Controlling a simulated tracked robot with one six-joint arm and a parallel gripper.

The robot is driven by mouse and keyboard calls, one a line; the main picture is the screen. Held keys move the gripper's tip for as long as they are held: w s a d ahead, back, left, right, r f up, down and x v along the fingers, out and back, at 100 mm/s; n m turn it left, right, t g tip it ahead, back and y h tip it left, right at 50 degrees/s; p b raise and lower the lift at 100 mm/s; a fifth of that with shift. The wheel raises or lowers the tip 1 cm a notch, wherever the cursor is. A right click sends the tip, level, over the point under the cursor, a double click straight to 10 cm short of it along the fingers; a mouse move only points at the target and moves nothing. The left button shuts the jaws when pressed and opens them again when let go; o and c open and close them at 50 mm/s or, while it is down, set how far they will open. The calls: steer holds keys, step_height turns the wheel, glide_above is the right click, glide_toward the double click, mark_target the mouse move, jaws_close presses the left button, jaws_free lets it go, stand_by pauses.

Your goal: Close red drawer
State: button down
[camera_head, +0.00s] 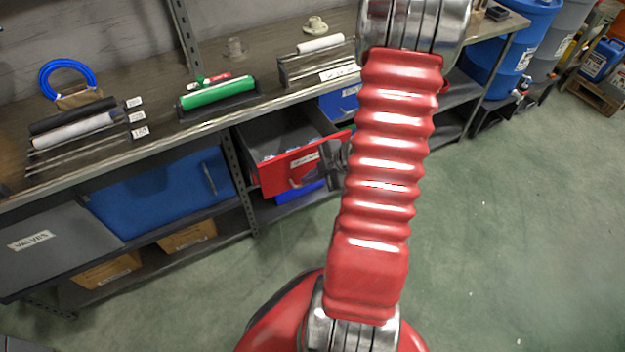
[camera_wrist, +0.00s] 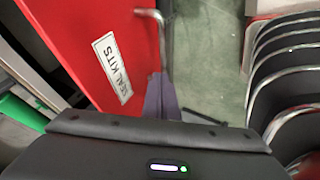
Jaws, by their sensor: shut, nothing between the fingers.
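The red drawer front (camera_head: 283,176) sits under the workbench and is pulled out, with its grey inside (camera_head: 275,140) showing behind the front. In the wrist view the red front (camera_wrist: 95,35) carries a white label reading "SEAL KITS" (camera_wrist: 113,68) and a metal bar handle (camera_wrist: 160,42). My gripper (camera_head: 327,160) is at the right part of the drawer front. In the wrist view its fingers (camera_wrist: 162,98) are together and empty, beside the lower end of the handle. I cannot tell whether they touch the front. My arm hides the area right of the drawer.
A blue drawer (camera_head: 165,190) and a grey drawer (camera_head: 60,245) are left of the red one. The benchtop (camera_head: 150,155) holds a green roller (camera_head: 217,92), other rollers and a blue hose coil (camera_head: 67,75). Blue barrels (camera_head: 520,40) stand at the right. Green floor (camera_head: 510,200) is clear.

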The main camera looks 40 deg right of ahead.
steer(key=shift+w+d, duration=0.2)
steer(key=shift+w, duration=0.5)
steer(key=shift+w+d, duration=0.2)
steer(key=shift+w, duration=0.5)
